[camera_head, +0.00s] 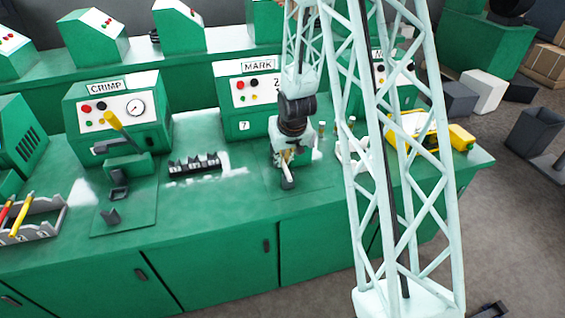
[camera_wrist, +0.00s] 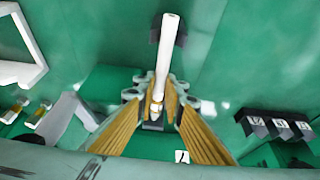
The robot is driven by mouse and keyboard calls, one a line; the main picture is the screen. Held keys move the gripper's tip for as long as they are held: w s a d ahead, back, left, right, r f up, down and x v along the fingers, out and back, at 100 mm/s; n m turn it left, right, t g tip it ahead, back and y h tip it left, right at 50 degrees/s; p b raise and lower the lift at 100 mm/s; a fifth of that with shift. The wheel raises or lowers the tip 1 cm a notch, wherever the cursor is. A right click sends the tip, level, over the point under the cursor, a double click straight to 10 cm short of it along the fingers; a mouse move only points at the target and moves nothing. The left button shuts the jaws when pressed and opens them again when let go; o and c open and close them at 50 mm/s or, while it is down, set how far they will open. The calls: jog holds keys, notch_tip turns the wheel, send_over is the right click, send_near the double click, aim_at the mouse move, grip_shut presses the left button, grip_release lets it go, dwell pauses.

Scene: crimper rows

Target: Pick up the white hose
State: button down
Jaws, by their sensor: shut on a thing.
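The white hose (camera_wrist: 167,50) is a short white tube with a brass-coloured fitting at its near end in the wrist view. My gripper (camera_wrist: 158,92) has its two yellow-padded fingers around the hose near that fitting and is shut on it. The hose reaches out past the fingertips, over a dark block (camera_wrist: 181,28) on the green bench. In the head view my gripper (camera_head: 288,160) is low over the bench in front of the MARK machine (camera_head: 248,90). The hose cannot be made out clearly there.
The CRIMP machine (camera_head: 118,115) stands to the left, with a black slotted rack (camera_head: 195,165) between it and my gripper. A tray with tools (camera_head: 38,218) is at far left. A yellow object (camera_head: 460,138) lies at the right end. The bench front is mostly clear.

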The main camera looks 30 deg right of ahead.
jog(key=shift+r, duration=0.2)
jog(key=shift+r+p, duration=0.9)
jog(key=shift+r, duration=0.8)
jog(key=shift+s+r, duration=0.1)
jog(key=shift+r, duration=0.05)
jog(key=s+a+r+b, duration=0.1)
jog(key=s+a+b, duration=0.4)
jog(key=s, duration=0.9)
jog(key=shift+a+r, duration=0.15)
jog(key=shift+a, duration=0.75)
jog(key=shift+s, duration=0.1)
jog(key=shift+d, duration=0.15)
